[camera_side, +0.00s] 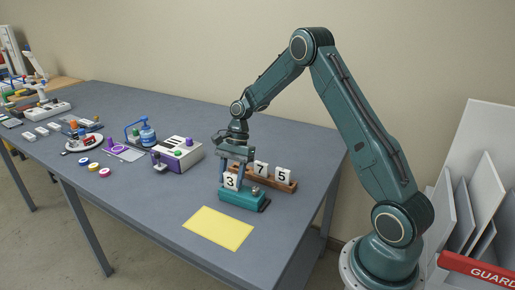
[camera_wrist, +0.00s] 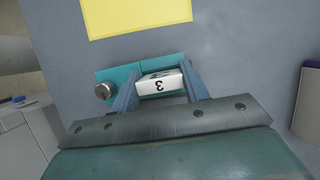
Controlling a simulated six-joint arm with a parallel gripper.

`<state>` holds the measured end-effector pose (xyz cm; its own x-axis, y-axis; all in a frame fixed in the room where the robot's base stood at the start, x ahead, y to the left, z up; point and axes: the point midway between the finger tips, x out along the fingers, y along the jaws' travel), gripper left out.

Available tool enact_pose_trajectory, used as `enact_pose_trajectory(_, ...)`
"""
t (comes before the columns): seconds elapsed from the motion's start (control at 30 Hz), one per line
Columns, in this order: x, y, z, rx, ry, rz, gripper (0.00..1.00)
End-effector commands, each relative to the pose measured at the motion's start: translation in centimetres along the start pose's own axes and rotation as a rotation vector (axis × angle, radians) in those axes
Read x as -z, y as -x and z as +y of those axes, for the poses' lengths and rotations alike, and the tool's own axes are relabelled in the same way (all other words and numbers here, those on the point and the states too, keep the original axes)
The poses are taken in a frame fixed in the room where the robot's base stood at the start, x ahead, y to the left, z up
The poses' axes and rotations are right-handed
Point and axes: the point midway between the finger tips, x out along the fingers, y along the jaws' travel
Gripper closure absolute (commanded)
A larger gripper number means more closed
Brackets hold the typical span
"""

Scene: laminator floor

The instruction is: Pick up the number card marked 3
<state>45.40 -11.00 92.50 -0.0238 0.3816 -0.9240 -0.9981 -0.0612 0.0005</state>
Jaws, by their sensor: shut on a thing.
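The number card marked 3 (camera_side: 231,181) is white with a black digit. It stands upright at the teal block (camera_side: 244,199) on the table. My gripper (camera_side: 235,178) is over the teal block with its fingers on either side of the card, shut on it. In the wrist view the card (camera_wrist: 161,84) sits between the two blue-grey fingers (camera_wrist: 160,88), its digit upside down. The teal block (camera_wrist: 118,76) shows behind it there, with a round metal knob (camera_wrist: 103,91). I cannot tell whether the card touches the block.
Cards marked 7 (camera_side: 261,170) and 5 (camera_side: 282,176) stand in a wooden rack (camera_side: 273,184) close behind my gripper. A yellow sheet (camera_side: 218,228) lies flat in front of the block. A grey-white device (camera_side: 178,155) stands to the left. The table's front right is clear.

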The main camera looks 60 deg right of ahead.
Motion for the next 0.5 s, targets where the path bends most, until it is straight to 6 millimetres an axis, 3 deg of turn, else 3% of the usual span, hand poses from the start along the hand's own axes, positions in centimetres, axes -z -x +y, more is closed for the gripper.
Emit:
enact_pose_trajectory(0.27, -1.0, 2.5, 0.0, 0.003, 0.002, 0.002, 0.77)
enact_pose_trajectory(0.5, -2.4, 5.9, -0.1, 0.004, 0.002, 0.001, 0.77)
